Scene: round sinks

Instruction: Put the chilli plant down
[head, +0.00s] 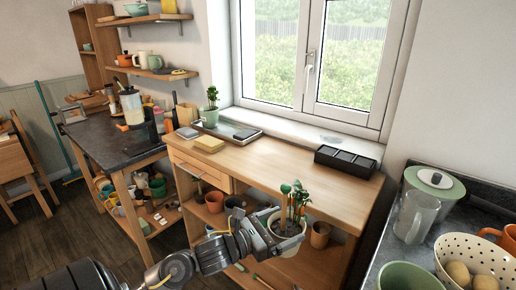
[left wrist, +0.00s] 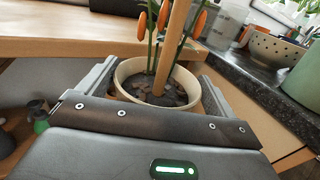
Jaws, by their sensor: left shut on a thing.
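The chilli plant (head: 293,203) has green leaves, orange chillies and a wooden stake in a cream pot. In the left wrist view, its pot (left wrist: 130,68) shows soil and stones inside. My left gripper (head: 285,236) is shut on the pot, one finger on each side of it; its fingers also show in the left wrist view (left wrist: 155,95). The plant is upright, in front of the wooden bench's front edge, apart from the benchtop (head: 270,166). The pot's underside is hidden. My right gripper is not in view.
The middle and front right of the top are clear. A dark counter (head: 400,253) with bowls lies right.

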